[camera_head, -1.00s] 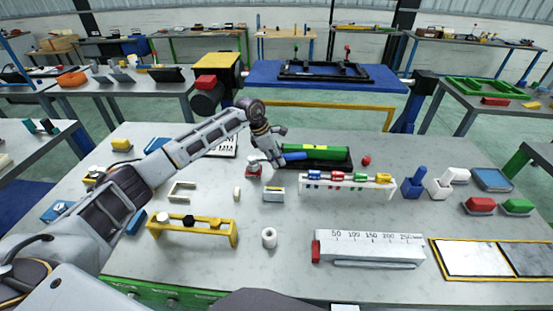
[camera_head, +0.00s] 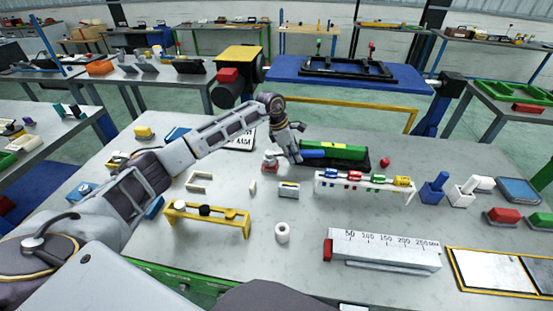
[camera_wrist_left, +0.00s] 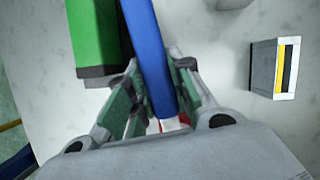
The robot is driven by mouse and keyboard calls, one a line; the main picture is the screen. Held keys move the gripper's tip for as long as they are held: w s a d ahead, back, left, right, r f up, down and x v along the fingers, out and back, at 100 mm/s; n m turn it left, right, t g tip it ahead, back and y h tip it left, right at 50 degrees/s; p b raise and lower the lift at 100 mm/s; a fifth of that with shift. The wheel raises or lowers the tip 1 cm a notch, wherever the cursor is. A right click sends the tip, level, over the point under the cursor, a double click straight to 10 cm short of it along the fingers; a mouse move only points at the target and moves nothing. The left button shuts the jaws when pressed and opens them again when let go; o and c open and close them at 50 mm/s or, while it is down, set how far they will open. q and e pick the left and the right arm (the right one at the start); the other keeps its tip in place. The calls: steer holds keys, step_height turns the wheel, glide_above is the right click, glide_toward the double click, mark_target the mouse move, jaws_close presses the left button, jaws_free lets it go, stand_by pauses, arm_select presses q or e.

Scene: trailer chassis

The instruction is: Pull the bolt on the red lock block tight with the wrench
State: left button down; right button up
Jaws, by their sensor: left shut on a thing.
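My left gripper (camera_head: 294,157) is shut on the blue handle of the wrench (camera_head: 313,153). In the left wrist view the blue handle (camera_wrist_left: 147,45) passes between the fingers (camera_wrist_left: 158,98). The red lock block (camera_head: 270,166) stands on the table just left of the gripper, with a grey part on top. In the wrist view only a bit of red and white shows beyond the fingers. The wrench's working end and the bolt are hidden, so I cannot tell how they meet. My right gripper is not in view.
A white rack (camera_head: 365,188) with coloured pieces stands at the right. A small grey block (camera_head: 288,190) is in front, a yellow rack (camera_head: 207,218) nearer left.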

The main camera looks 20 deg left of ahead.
arm_select(q)
steer(key=shift+s, duration=0.1)
steer(key=shift+s+d+m+b, duration=0.2)
steer(key=shift+s+m+b, duration=0.2)
steer(key=shift+m, duration=0.3)
steer(key=shift+s+d+m+g, duration=0.1)
steer(key=shift+s+m+g, duration=0.15)
steer(key=shift+m+g, duration=0.15)
steer(key=shift+s+d+m+b, duration=0.1)
steer(key=shift+s+m+b, duration=0.35)
steer(key=shift+m, duration=0.15)
steer(key=shift+s, duration=0.1)
steer(key=shift+w, duration=0.25)
stand_by(0.7)
steer(key=shift+r, duration=0.2)
